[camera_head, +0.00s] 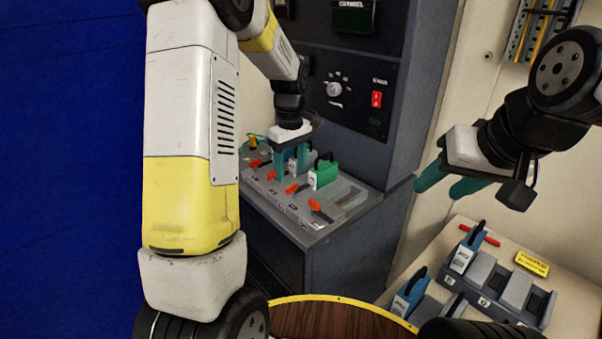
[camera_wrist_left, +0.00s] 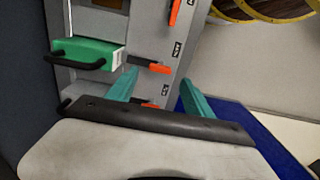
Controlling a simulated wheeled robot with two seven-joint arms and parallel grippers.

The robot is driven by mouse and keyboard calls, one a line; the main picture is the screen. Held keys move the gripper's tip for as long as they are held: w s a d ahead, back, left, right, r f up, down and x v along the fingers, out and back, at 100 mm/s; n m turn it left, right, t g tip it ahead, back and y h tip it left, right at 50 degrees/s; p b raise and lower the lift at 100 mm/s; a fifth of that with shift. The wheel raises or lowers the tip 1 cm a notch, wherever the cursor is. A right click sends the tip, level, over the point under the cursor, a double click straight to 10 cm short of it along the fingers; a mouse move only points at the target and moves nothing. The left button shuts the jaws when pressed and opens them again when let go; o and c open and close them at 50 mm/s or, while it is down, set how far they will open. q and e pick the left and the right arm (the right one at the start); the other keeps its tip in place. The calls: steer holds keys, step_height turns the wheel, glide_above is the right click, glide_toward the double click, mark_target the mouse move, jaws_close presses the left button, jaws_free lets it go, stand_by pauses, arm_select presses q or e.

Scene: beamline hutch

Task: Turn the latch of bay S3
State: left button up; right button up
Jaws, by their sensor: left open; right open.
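The grey bay panel (camera_head: 345,205) has a row of orange-red latches, with one latch (camera_head: 319,209) nearest the front right and another (camera_head: 296,188) beside it. The bay labels are too small to read surely, so I cannot tell which latch is S3. A green module (camera_head: 323,174) with a black handle sits in the panel. My left gripper (camera_head: 290,163) is open over the panel, left of the green module. In the left wrist view, an orange latch (camera_wrist_left: 153,67) and a second latch (camera_wrist_left: 158,102) show near the left finger. My right gripper (camera_head: 451,188) is open and empty in the air at right.
A cabinet with a knob and red switch (camera_head: 377,99) rises behind the panel. At lower right, a bench (camera_head: 575,290) holds blue modules (camera_head: 464,255), grey slots, a red tool and a yellow sign (camera_head: 531,263). A round wooden top (camera_head: 335,320) is in front.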

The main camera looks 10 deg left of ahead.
mark_target(292, 186)
arm_select(q)
step_height(292, 186, down, 5)
stand_by(0.3)
jaws_close()
